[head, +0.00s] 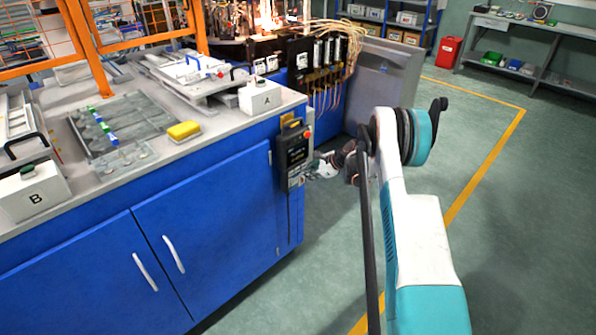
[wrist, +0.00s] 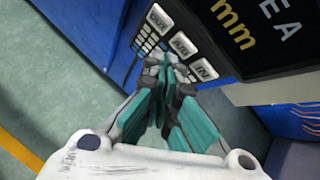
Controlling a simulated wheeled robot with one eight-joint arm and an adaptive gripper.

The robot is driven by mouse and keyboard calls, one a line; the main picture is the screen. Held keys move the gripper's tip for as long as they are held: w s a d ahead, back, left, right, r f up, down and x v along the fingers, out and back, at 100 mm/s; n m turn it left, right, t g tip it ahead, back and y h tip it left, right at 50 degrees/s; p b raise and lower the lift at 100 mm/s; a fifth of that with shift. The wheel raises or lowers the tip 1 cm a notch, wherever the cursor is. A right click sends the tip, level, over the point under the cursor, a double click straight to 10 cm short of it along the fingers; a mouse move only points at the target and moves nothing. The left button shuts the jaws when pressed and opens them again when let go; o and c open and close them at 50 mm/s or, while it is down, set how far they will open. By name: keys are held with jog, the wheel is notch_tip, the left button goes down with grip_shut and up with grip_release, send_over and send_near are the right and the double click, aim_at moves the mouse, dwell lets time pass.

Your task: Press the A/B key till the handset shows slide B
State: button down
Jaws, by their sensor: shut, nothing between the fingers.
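The handset (head: 296,150) hangs on the right end of the blue cabinet, a dark box with a screen and a red button on top. In the wrist view its screen (wrist: 268,28) is partly cut off; the visible letters read "E A" and "mm". Below the screen is a row of light keys; the middle one looks like the A/B key (wrist: 184,45), between two others. My gripper (head: 322,165) is shut and empty beside the handset. In the wrist view its fingertips (wrist: 168,62) are close below the A/B key; I cannot tell whether they touch the handset.
The blue cabinet (head: 215,215) carries a white box marked A (head: 260,97), a white box marked B (head: 32,190) and a yellow sponge-like block (head: 184,130). Wires and machine parts stand behind. The green floor (head: 530,230) to the right is clear.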

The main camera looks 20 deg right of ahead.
jog(key=shift+w, duration=0.1)
jog(key=shift+w+a, duration=0.15)
jog(key=shift+w, duration=0.15)
jog(key=shift+w+a, duration=0.15)
jog(key=shift+w, duration=0.25)
dwell(0.8)
jog(key=shift+s, duration=0.15)
jog(key=shift+s+d, duration=0.3)
jog(key=shift+s, duration=0.35)
jog(key=shift+s+d, duration=0.3)
jog(key=shift+s, duration=0.5)
jog(key=shift+s+d, duration=0.25)
jog(key=shift+s, duration=0.5)
jog(key=shift+s+d, duration=0.3)
jog(key=shift+s, duration=0.5)
jog(key=shift+r, duration=0.1)
